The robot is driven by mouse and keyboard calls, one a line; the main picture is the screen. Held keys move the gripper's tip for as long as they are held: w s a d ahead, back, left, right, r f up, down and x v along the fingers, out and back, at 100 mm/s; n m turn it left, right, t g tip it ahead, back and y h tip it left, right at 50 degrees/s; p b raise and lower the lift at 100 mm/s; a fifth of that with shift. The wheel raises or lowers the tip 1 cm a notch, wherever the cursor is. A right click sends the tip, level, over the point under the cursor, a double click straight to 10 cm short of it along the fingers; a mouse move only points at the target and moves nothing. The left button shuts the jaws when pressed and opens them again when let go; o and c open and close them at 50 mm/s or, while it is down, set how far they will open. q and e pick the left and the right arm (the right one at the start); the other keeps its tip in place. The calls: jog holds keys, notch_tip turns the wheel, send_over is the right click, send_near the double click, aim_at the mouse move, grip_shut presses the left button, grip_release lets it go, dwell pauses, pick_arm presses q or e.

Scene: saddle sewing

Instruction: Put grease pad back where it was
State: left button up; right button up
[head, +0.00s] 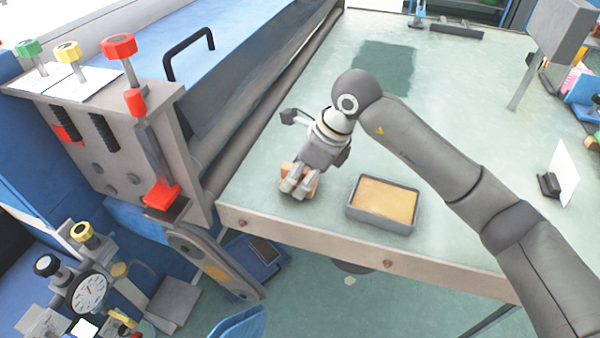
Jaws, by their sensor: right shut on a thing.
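My right gripper (298,190) comes in from the right and points down near the front left corner of the light green table. It is shut on a small orange-tan block (311,184), which looks like the grease pad. The fingers cover much of the block, and I cannot tell whether it touches the table. Just right of it sits a grey tray (379,222) with a flat tan-yellow filling; the gripper is apart from the tray. My left gripper is not in view.
The table (465,115) is mostly clear beyond the tray, with a dark green patch (385,68) at the back. A blue machine with red, yellow and green knobs (119,46) stands at the left. A white card in a dark holder (549,184) stands at the right.

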jog(key=shift+f, duration=0.35)
jog(key=o, duration=0.5)
jog(key=shift+c, duration=0.2)
jog(key=o, duration=0.4)
jog(key=shift+o, duration=0.2)
